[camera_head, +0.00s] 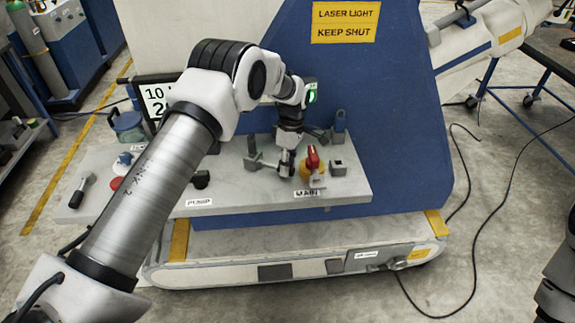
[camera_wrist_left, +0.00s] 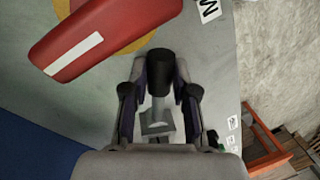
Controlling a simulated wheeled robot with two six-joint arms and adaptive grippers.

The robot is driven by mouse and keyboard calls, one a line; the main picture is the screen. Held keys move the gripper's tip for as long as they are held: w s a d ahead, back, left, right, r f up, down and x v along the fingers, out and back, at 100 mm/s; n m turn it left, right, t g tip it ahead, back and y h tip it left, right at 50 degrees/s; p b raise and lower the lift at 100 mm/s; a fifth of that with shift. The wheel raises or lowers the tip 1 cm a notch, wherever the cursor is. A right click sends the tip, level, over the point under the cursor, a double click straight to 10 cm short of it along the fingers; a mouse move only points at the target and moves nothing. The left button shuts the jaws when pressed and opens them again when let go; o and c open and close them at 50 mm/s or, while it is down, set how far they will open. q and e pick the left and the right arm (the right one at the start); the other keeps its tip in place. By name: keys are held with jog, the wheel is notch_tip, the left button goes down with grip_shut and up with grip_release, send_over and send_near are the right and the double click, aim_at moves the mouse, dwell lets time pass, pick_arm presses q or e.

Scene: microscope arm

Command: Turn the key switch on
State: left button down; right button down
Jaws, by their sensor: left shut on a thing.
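My left gripper (camera_head: 287,163) reaches down over the grey panel, just left of the red handle (camera_head: 312,158) on its yellow disc. In the left wrist view, the gripper's fingers (camera_wrist_left: 160,90) are shut on a black-capped lever (camera_wrist_left: 159,68). The lever has a light metal stem and a square grey base between the fingers. I cannot tell from its look whether this lever is the key switch. The red handle (camera_wrist_left: 95,38) also shows there, beside the fingers and apart from them.
A blue housing (camera_head: 400,130) rises behind.

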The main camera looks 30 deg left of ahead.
pick_arm(q)
jog(key=shift+f, duration=0.1)
jog(key=c, duration=0.9)
grip_release()
jog(key=shift+w+a, duration=0.1)
jog(key=shift+a, duration=0.05)
notch_tip(320, 180, up, 12)
jog(key=w, duration=0.2)
jog(key=shift+w+f, duration=0.15)
jog(key=shift+w, duration=0.05)
jog(key=shift+s+f, duration=0.1)
